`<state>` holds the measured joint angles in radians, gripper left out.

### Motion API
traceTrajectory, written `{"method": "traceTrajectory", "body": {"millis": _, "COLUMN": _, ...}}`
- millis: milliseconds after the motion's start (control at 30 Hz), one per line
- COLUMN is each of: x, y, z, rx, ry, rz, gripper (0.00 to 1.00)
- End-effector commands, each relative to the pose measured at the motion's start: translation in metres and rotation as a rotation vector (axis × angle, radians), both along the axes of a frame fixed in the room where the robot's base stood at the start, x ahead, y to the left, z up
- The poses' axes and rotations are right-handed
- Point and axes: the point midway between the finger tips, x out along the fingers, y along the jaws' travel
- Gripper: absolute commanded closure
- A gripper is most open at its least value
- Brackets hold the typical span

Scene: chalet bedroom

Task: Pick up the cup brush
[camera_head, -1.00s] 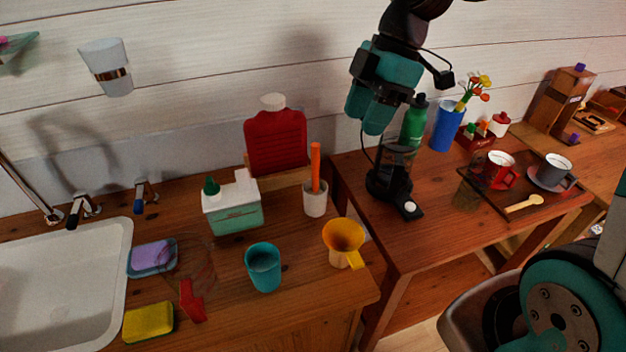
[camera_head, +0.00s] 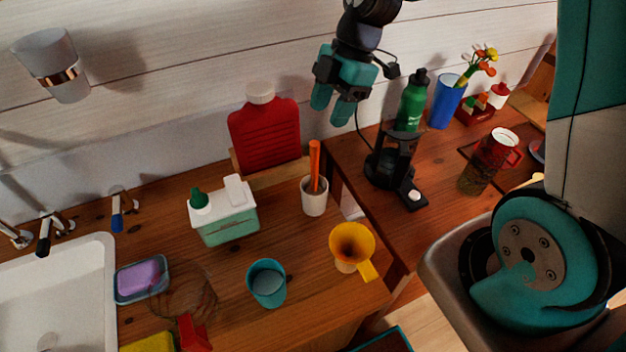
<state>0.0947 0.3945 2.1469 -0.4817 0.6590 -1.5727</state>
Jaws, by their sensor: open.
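An orange handle (camera_head: 314,166) stands upright in a small white holder (camera_head: 314,198) on the wooden counter; I take it to be the cup brush. Its lower end is hidden inside the holder. My gripper (camera_head: 332,110) has teal fingers that hang apart and empty in front of the white wall. In the picture it is above and slightly right of the orange handle, clear of it.
A red bottle (camera_head: 264,134) and a white-and-green box (camera_head: 226,212) stand left of the holder. A teal cup (camera_head: 266,284) and yellow funnel (camera_head: 352,246) are in front. A black coffee maker (camera_head: 390,168) stands right, near a green bottle (camera_head: 410,102).

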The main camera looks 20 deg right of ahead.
Motion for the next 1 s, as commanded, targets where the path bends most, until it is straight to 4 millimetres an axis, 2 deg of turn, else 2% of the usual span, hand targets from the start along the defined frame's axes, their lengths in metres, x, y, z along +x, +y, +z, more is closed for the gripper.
{"method": "traceTrajectory", "body": {"millis": 100, "x": -0.003, "y": 0.01, "z": -0.022, "rx": 0.0, "ry": 0.007, "rz": 0.003, "gripper": 0.51}}
{"method": "traceTrajectory", "body": {"millis": 200, "x": -0.003, "y": 0.017, "z": -0.036, "rx": 0.001, "ry": 0.003, "rz": 0.003, "gripper": 0.51}}
{"method": "traceTrajectory", "body": {"millis": 467, "x": -0.004, "y": 0.023, "z": -0.052, "rx": 0.0, "ry": 0.003, "rz": 0.003, "gripper": 0.51}}
{"method": "traceTrajectory", "body": {"millis": 800, "x": -0.004, "y": 0.039, "z": -0.091, "rx": 0.001, "ry": 0.001, "rz": 0.003, "gripper": 0.51}}
{"method": "traceTrajectory", "body": {"millis": 1000, "x": -0.003, "y": 0.04, "z": -0.094, "rx": 0.0, "ry": -0.002, "rz": 0.001, "gripper": 0.51}}
